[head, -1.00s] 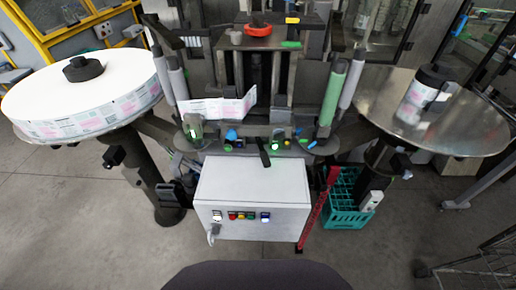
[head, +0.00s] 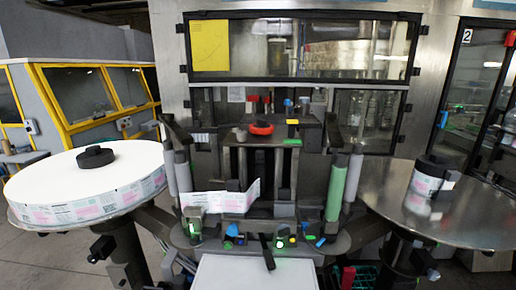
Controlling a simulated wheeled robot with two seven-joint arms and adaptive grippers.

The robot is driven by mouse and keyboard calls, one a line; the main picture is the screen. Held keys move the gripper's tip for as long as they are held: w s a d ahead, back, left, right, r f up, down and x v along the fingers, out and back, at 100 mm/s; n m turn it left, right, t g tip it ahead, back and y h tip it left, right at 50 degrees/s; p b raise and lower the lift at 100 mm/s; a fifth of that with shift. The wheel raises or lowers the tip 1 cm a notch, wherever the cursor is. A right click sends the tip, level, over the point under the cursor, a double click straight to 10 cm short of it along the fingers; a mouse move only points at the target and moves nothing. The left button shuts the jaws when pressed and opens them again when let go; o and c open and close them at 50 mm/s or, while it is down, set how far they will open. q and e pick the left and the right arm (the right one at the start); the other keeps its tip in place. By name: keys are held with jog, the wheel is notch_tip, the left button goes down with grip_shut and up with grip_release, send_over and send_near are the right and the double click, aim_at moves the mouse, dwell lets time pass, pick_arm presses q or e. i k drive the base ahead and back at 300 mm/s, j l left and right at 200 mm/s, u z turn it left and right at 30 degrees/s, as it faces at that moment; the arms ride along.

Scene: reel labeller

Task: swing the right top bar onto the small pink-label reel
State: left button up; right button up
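The small pink-label reel (head: 424,184) sits on the right metal disc (head: 470,218), with white and pink labels around its side and a black hub on top. A short dark bar (head: 335,133) stands tilted at the top right of the machine, above the pale roller and the green roller (head: 336,190). It is apart from the reel, to its left. I cannot tell for certain that this is the right top bar. Neither of my grippers is in view.
A large white label reel (head: 90,184) with a black hub lies on the left disc. A red knob (head: 261,128) tops the central column. A white box (head: 256,273) is at the bottom centre. The right disc is bare around the small reel.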

aim_at(331, 137)
jog(key=l, duration=0.65)
jog(key=i+l+z, duration=0.1)
jog(key=l, duration=0.5)
